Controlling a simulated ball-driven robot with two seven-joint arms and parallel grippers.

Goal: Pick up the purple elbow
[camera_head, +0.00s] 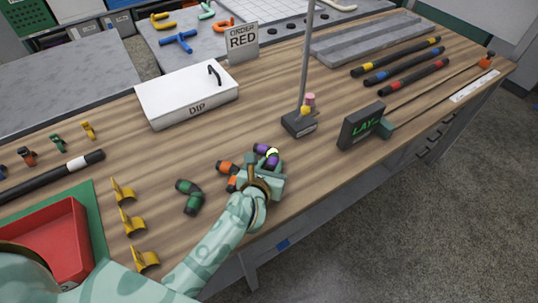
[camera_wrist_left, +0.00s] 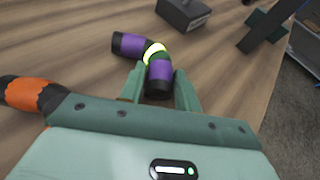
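The purple elbow (camera_head: 263,149) lies on the wooden table in front of my left gripper (camera_head: 267,167). In the left wrist view the elbow (camera_wrist_left: 130,43) has two purple arms with black ends and a glowing yellow-green band at its bend. Its nearer arm lies between the two fingers of my left gripper (camera_wrist_left: 160,76). The fingers are apart, one on each side of that arm, and seem to leave small gaps. In the head view, the gripper hides part of the elbow. My right gripper is in neither view.
An orange elbow (camera_head: 227,167) lies just left of my gripper, partly hidden. A green elbow (camera_head: 188,196) lies farther left. A grey stand base with a pole (camera_head: 299,122) is behind, a LAY sign (camera_head: 361,126) to the right, and a white DIP box (camera_head: 187,95) behind left.

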